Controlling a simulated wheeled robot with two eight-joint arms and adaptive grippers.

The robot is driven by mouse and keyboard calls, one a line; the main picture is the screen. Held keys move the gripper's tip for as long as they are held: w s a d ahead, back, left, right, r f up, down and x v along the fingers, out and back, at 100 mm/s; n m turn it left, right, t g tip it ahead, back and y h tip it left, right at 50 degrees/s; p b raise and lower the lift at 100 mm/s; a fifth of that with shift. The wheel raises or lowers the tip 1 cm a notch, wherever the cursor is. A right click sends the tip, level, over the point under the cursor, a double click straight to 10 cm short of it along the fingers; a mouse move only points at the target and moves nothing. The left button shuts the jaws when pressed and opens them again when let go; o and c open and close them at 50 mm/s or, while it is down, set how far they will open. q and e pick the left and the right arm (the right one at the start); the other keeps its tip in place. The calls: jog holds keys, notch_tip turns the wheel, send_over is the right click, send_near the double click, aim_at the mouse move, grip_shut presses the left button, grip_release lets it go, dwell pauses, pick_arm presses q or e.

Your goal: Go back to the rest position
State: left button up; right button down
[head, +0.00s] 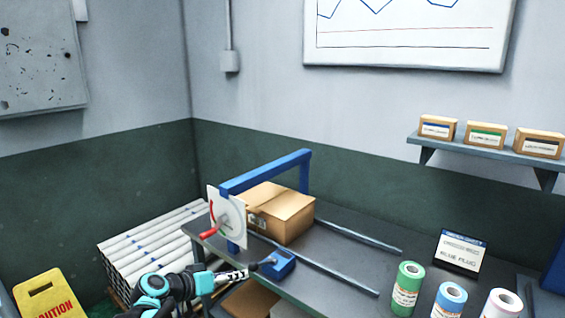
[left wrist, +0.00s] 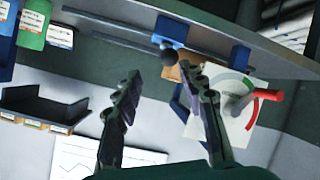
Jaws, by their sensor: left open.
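My left gripper (head: 246,273) is low in the centre of the head view, at the left front of the dark workbench (head: 345,247). Its fingers are apart and nothing shows between them; in the left wrist view the open fingers (left wrist: 160,82) point up toward the bench fittings. A dark ball knob (left wrist: 169,57) on a blue block (left wrist: 169,27) is close to the fingertips. The same blue block (head: 282,265) shows in the head view beside the gripper; whether they touch, I cannot tell. My right gripper is not in view.
A blue frame (head: 265,172) spans a cardboard box (head: 280,212). A white dial plate (head: 226,215) with a red-handled lever (head: 208,234) faces left, close to my arm. Rolls (head: 408,285) and a sign (head: 460,252) stand at right. A yellow caution sign (head: 48,292) is lower left.

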pick_arm(q)
jog(key=s+a+f+n+g+y, duration=0.1)
jog(key=s+a+f+y, duration=0.1)
jog(key=s, duration=1.2)
jog(key=s+a+f+g+y, duration=0.1)
jog(key=s+f+y, duration=0.4)
jog(key=s, duration=0.9)
jog(key=shift+s+a+n+g+y, duration=0.15)
jog(key=shift+a+n+g+y, duration=0.25)
jog(key=shift+y, duration=0.1)
